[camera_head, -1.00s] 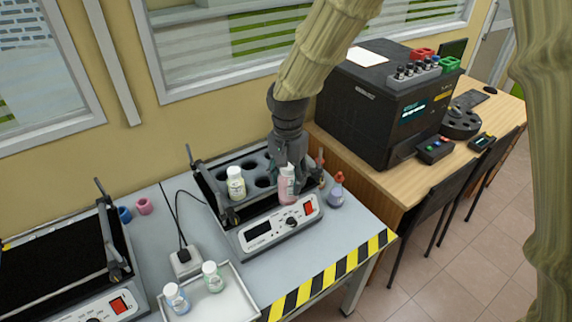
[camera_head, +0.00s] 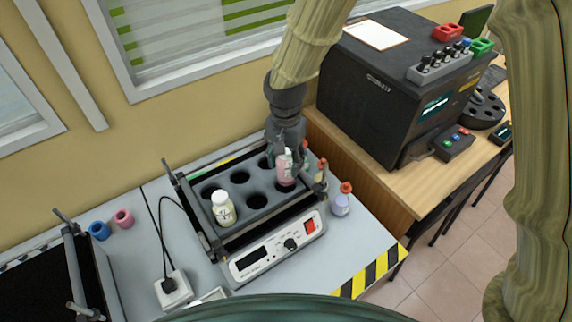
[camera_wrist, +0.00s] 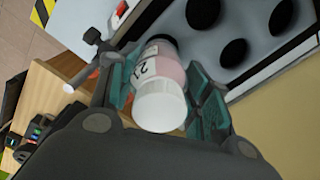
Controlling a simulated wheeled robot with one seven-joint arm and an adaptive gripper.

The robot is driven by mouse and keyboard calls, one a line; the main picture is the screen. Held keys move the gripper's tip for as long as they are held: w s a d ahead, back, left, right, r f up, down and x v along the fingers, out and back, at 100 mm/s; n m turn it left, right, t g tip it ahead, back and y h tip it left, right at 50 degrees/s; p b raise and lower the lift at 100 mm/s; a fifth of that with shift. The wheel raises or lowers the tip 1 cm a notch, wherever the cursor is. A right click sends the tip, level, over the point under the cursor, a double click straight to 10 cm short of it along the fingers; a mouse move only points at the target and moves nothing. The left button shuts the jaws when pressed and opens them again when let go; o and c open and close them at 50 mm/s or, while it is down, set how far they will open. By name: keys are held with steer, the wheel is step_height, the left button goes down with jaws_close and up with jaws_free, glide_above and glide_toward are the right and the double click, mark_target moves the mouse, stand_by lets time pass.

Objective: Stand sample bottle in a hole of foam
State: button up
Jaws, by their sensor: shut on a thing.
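A pink sample bottle (camera_head: 283,170) with a white cap is upright in my gripper (camera_head: 286,152). The wrist view shows the bottle (camera_wrist: 161,72) between the teal finger pads of my gripper (camera_wrist: 166,88), cap toward the camera. The grey foam (camera_head: 236,191) sits in the shaker frame and has several round dark holes. The bottle's lower end is at the right front hole (camera_head: 285,187); I cannot tell how far into it the bottle reaches. Another white-capped bottle (camera_head: 223,208), with pale yellow contents, stands in the left front hole.
Red-capped bottles stand right of the shaker, one lavender (camera_head: 341,199). The shaker's control panel (camera_head: 277,247) is in front of the foam. Blue (camera_head: 100,230) and pink (camera_head: 123,218) rings lie left. A black analyser (camera_head: 380,95) stands on the wooden desk to the right.

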mark_target(285, 173)
steer(key=shift+s+a, duration=0.1)
steer(key=shift+s, duration=0.8)
steer(key=w+f, duration=0.1)
steer(key=f, duration=0.1)
steer(key=w+f+p, duration=0.1)
steer(key=w+f, duration=0.1)
steer(key=shift+w+f, duration=0.2)
steer(key=shift+c, duration=1)
steer(key=shift+s+f, duration=0.15)
steer(key=shift+f, duration=0.2)
steer(key=shift+s+f+p, duration=0.2)
steer(key=shift+s+p, duration=0.1)
steer(key=shift+s, duration=0.25)
steer(key=shift+c, duration=0.5)
steer(key=shift+w+f, duration=0.25)
steer(key=shift+f, duration=0.1)
steer(key=o, duration=1.4)
steer(key=shift+s+r, duration=0.1)
steer(key=shift+s, duration=0.05)
steer(key=shift+o, duration=0.2)
